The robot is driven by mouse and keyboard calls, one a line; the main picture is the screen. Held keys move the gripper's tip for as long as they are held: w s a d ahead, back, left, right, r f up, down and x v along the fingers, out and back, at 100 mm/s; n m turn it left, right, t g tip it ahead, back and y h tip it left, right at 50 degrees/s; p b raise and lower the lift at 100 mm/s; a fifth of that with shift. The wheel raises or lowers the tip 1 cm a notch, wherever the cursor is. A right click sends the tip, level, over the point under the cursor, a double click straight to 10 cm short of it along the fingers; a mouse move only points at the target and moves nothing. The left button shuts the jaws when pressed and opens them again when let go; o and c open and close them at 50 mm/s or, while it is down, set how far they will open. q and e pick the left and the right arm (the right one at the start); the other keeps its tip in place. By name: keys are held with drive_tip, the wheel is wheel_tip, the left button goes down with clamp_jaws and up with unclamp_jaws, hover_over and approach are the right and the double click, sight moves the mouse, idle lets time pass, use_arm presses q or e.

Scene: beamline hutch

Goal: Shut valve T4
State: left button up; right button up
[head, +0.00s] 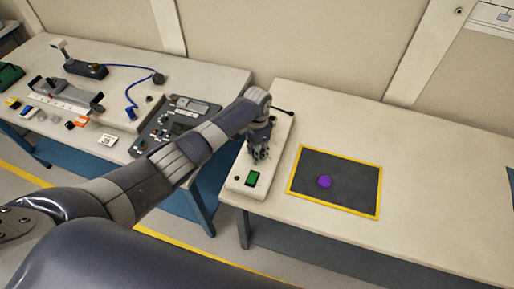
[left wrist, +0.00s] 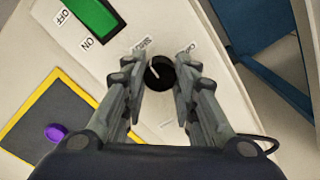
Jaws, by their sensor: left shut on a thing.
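My left gripper (head: 259,155) is over the white panel box (head: 239,187) at the left end of the right-hand table. In the left wrist view its fingers (left wrist: 160,82) are shut on a round black knob (left wrist: 159,70) with a white pointer line. Small labels stand beside the knob, partly covered by the fingers and too blurred to read surely. I cannot read a T4 mark. In the head view the gripper hides the knob. My right gripper is not in view.
A green switch (head: 252,178) with ON and OFF labels sits on the same box. A dark yellow-edged mat (head: 350,190) with a purple disc (head: 324,182) lies to the right. The left table holds a dark control panel (head: 172,128) and several small parts. A gap separates the tables.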

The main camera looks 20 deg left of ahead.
use_arm(q)
drive_tip(key=shift+n, duration=0.3)
drive_tip(key=shift+d, duration=0.1)
drive_tip(key=o, duration=1.1)
drive_tip(key=shift+w+r, duration=0.1)
drive_tip(key=shift+r, duration=0.05)
wheel_tip(320, 180, up, 12)
drive_tip(key=shift+f, duration=0.15)
